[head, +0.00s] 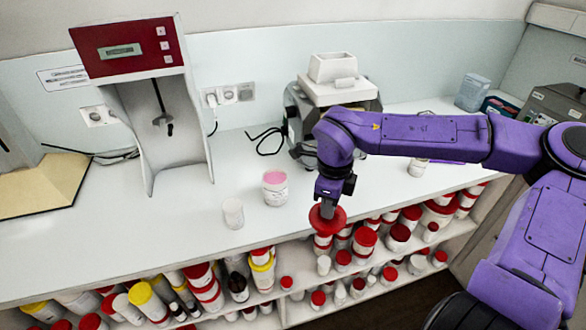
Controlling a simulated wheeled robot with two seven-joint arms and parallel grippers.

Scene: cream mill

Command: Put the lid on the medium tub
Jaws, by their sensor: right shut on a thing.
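My right gripper (327,208) points down and is shut on a red lid (321,226). The gripper hides part of the lid's top. The lid appears near the counter's front edge; its exact height is hard to tell. An open white tub (275,191) with pink contents stands upright on the counter, to the left of the lid and apart from it. A smaller white tub (232,213) stands left of that one. My left gripper is not in view.
A red-headed mixer (130,50) stands at the back left, and a white-topped machine (335,88) behind my right wrist. Shelves (270,295) below the counter hold many lidded tubs. The counter's left front (110,250) is clear.

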